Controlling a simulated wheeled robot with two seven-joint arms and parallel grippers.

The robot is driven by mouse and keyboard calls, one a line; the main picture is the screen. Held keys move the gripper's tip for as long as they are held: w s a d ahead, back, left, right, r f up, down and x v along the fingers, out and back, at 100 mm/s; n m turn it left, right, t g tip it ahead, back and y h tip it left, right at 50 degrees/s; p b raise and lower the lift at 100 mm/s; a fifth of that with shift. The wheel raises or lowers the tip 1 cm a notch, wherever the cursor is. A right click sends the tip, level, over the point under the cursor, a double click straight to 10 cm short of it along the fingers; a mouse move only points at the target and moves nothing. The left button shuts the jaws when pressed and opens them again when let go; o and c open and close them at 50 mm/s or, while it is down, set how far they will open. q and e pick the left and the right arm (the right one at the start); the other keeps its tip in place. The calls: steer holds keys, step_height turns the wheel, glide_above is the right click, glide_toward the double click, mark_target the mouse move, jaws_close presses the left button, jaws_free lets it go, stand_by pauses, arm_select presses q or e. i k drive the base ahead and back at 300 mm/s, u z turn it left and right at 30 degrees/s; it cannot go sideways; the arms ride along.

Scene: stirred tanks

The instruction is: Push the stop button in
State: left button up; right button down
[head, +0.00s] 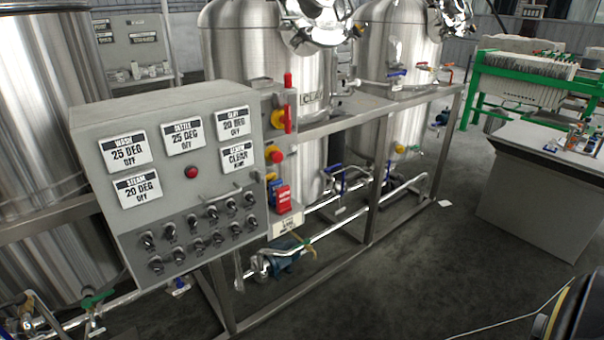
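A grey control cabinet (155,112) stands at left centre. On a narrow panel at its right side is a red mushroom-shaped button (276,156) on a yellow base, which looks like the stop button. From this distance I cannot tell whether it is pressed in or out. A red and yellow rotary switch (279,118) sits above it, and a red and blue switch box (282,197) below it. A small round red lamp or button (191,172) is on the cabinet's front face. Neither of my grippers is in view.
The cabinet front has several label plates and rows of black knobs (212,212). Steel tanks (265,60) stand behind a metal frame (372,190) with pipes and a pump (286,257). A grey bench (540,190) is at right. The floor (430,270) between is mostly clear.

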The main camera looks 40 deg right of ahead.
mark_target(277, 157)
steer(key=u, duration=0.05)
steer(key=k, duration=0.1)
steer(key=z, duration=0.8)
steer(key=i, duration=0.7)
steer(key=u, duration=0.65)
